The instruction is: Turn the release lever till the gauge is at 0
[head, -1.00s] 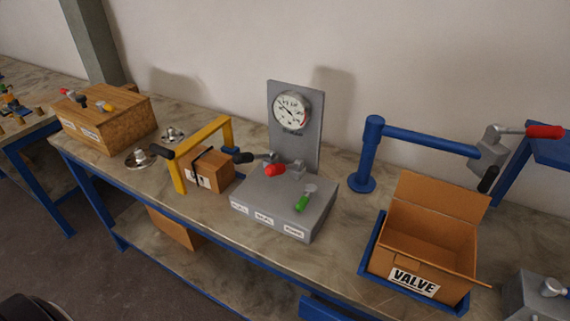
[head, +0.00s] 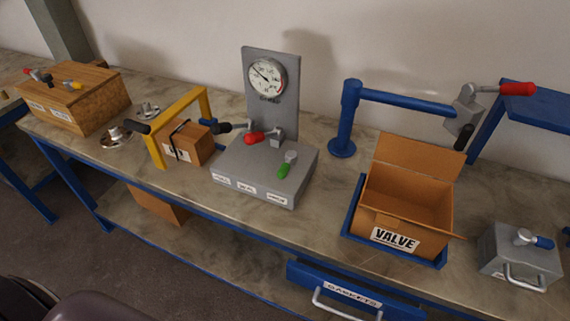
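The gauge (head: 267,79) is a round white dial on a grey upright plate in the middle of the bench. Its dark needle appears to point to the upper left; the numbers are too small to read. Below it stands a grey box (head: 241,170) with three levers on top: one with a black handle (head: 229,127), one with a red handle (head: 262,136) and one with a green handle (head: 286,168). Three white labels on its front are too small to read, so I cannot tell which is the release lever. Neither of my grippers is in view.
A yellow frame (head: 155,148) around a carton stands left of the grey box. A blue post with an arm (head: 345,122) and an open VALVE carton (head: 407,209) stand right. A grey case (head: 521,252) is farther right. A GASKETS drawer (head: 352,297) sticks out below.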

